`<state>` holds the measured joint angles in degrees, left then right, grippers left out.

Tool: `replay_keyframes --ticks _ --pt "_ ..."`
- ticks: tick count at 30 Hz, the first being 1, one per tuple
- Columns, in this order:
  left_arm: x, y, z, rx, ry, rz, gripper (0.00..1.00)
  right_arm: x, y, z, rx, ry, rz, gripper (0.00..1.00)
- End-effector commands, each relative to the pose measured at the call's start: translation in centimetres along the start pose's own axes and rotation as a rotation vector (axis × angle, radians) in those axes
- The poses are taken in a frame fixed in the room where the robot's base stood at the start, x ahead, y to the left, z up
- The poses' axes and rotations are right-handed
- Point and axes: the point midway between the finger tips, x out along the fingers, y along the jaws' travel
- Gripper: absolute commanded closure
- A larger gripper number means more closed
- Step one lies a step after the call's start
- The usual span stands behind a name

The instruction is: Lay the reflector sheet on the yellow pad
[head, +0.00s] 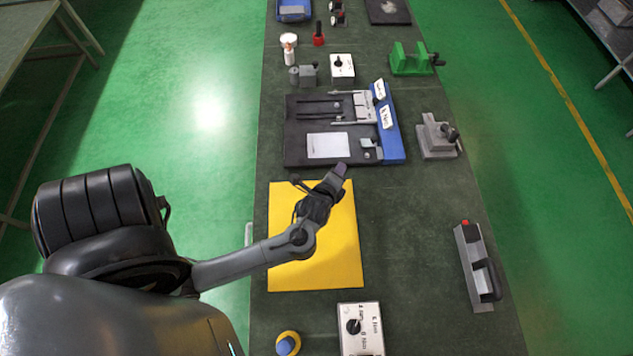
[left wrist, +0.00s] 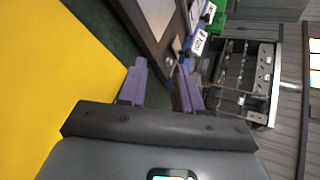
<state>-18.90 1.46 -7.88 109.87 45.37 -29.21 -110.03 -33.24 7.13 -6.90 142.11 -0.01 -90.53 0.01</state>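The reflector sheet appears to be the pale grey rectangle (head: 327,145) lying flat on the black fixture (head: 292,150) in the head view. A pale panel at the top of the left wrist view (left wrist: 158,12) looks like the same sheet. The yellow pad (head: 335,268) lies flat on the bench nearer to me, bare apart from my arm above it. It fills the left of the left wrist view (left wrist: 50,70). My left gripper (head: 335,175) is over the pad's far edge, just short of the fixture. Its purple-grey fingers (left wrist: 161,68) are apart with nothing between them. My right gripper is out of view.
The fixture has a blue side strip (head: 391,130) with white labels. A grey clamp block (head: 436,137) stands right of it. A switch box (head: 361,328) and a blue-and-yellow button (head: 288,343) are in front of the pad. The bench right of the pad is clear up to a grey device (head: 474,265).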

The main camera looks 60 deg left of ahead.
Motion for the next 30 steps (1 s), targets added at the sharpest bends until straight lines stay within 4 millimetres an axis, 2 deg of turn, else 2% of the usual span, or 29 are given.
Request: replay_keyframes --ticks 4,9,15,18,24,30 --pt "-3.4 0.3 -3.2 -0.366 0.202 0.167 0.66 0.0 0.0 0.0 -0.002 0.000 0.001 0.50" --pt "-8.9 1.3 -5.5 -0.702 0.291 0.444 0.66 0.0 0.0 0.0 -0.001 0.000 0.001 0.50" --pt "-15.2 2.8 -5.6 -0.950 0.201 0.722 0.66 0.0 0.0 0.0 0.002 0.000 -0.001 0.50" --pt "-17.4 3.4 -5.0 -1.024 0.125 0.803 0.66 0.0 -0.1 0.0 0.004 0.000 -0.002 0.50" --pt "-19.9 4.0 -4.0 -1.101 0.017 0.874 0.66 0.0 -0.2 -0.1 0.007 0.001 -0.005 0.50" --pt "-20.3 4.2 -3.8 -1.117 -0.007 0.884 0.66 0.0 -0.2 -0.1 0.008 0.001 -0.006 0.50"
